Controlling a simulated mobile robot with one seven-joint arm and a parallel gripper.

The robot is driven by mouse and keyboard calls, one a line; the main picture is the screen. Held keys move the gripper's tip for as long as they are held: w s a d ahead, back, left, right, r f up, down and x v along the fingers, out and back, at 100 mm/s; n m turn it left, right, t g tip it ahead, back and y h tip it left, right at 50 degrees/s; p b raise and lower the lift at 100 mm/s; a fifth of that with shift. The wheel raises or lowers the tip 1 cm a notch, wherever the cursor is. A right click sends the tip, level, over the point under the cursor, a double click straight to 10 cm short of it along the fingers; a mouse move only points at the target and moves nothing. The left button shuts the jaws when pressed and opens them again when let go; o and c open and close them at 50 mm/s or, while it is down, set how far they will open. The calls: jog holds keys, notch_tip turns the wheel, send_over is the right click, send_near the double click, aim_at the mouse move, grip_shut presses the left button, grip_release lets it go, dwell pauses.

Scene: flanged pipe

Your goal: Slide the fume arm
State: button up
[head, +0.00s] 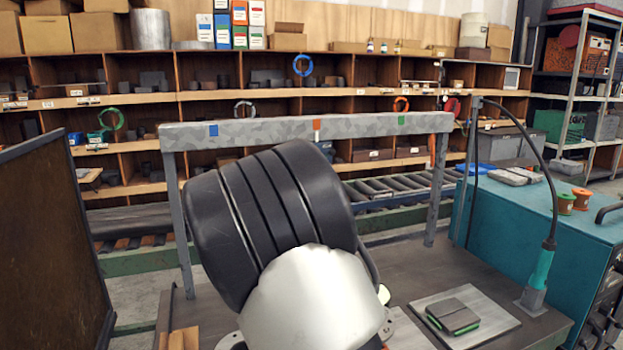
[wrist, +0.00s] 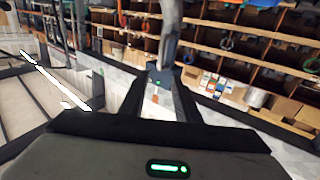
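In the wrist view, the two dark fingers of my gripper (wrist: 160,84) stand apart. A grey upright tube (wrist: 171,20), which looks like the fume arm, runs to a darker block at the fingertips. I cannot tell whether the fingers press on it. In the head view, a mottled grey rail (head: 265,132) on two posts carries blue (head: 213,130), orange-red (head: 317,125) and green (head: 401,119) marks. A large black ribbed body with a white cap, probably my own arm, covers the middle. My fingers and most of the fume arm are hidden there.
The dark bench (head: 450,270) holds a plate with a small dark block (head: 453,315). A teal-handled tool (head: 541,270) on a black cable stands at the right, beside a teal cabinet (head: 580,240). A dark panel (head: 50,240) stands at left. Rollers and shelves lie behind.

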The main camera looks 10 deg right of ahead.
jog(key=p+x, duration=0.1)
jog(key=x, duration=1.3)
jog(key=shift+w+p, duration=0.3)
grip_shut()
